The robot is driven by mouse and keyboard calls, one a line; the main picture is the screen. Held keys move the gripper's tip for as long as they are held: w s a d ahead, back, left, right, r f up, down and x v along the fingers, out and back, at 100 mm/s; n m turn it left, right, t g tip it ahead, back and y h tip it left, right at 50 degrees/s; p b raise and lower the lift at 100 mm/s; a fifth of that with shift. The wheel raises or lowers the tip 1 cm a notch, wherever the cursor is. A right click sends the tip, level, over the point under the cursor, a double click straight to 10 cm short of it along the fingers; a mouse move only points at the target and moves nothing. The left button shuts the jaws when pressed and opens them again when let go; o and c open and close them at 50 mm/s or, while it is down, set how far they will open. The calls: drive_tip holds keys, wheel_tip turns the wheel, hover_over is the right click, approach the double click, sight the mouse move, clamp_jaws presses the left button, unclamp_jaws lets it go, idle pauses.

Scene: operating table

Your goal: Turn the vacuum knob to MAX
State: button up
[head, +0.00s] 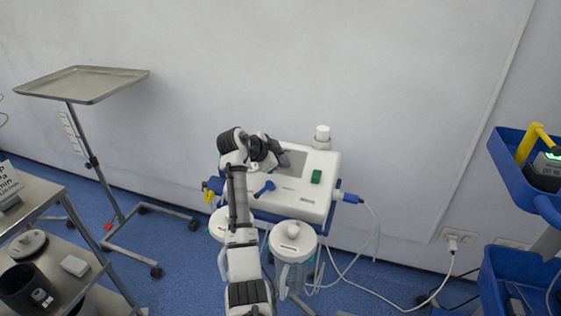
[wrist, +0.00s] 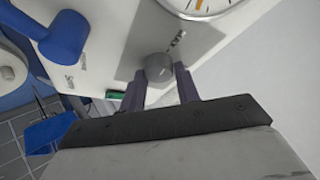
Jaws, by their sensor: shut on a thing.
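The vacuum knob (wrist: 158,68) is a small round grey knob on the white panel of the suction unit (head: 309,192). In the wrist view my gripper (wrist: 160,78) has its two dark fingers on either side of the knob, shut on it. In the head view my gripper (head: 280,160) is over the upper left of the unit's top, and my arm hides the knob there. Part of a round gauge (wrist: 200,5) shows beside the knob.
A blue lever (head: 265,188) and a green switch (head: 316,177) sit on the unit's top. Canisters with white lids (head: 292,238) hang at its front. A steel tray stand (head: 85,84) is at left, a blue cart (head: 530,170) at right. Cables lie on the floor.

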drive_tip(key=shift+m, duration=0.5)
drive_tip(key=shift+g, duration=0.3)
drive_tip(key=o, duration=1)
drive_tip(key=shift+c, duration=0.2)
drive_tip(key=b+v, duration=0.2)
drive_tip(key=v, duration=1.2)
drive_tip(key=shift+a, duration=0.15)
